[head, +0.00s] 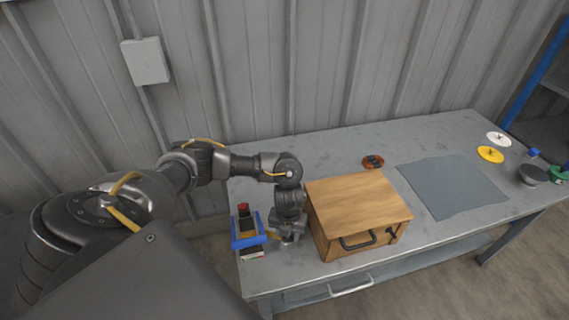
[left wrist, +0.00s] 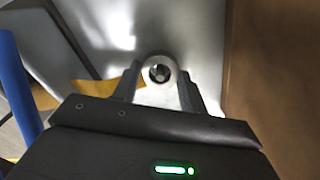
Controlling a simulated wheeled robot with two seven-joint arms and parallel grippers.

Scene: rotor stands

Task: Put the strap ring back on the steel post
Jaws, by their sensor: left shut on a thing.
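My left gripper (head: 284,238) is low over the left end of the table, between a blue stand and a wooden box. In the left wrist view the gripper (left wrist: 162,88) is shut on a pale ring, the strap ring (left wrist: 148,80), held between its two fingers. A yellow-orange strap (left wrist: 97,87) runs left from beside the fingers. A round, shiny steel tip, apparently the steel post (left wrist: 160,72), shows inside the ring's dark hole. I cannot tell whether the ring is around the post or above it. In the head view the gripper hides the ring and post.
The blue stand (head: 236,243), with black and red parts, is left of the gripper. The wooden box (head: 358,192), with a black handle, is close on its right. A grey mat (head: 452,187), yellow disc (head: 490,154) and white disc (head: 498,138) lie farther right.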

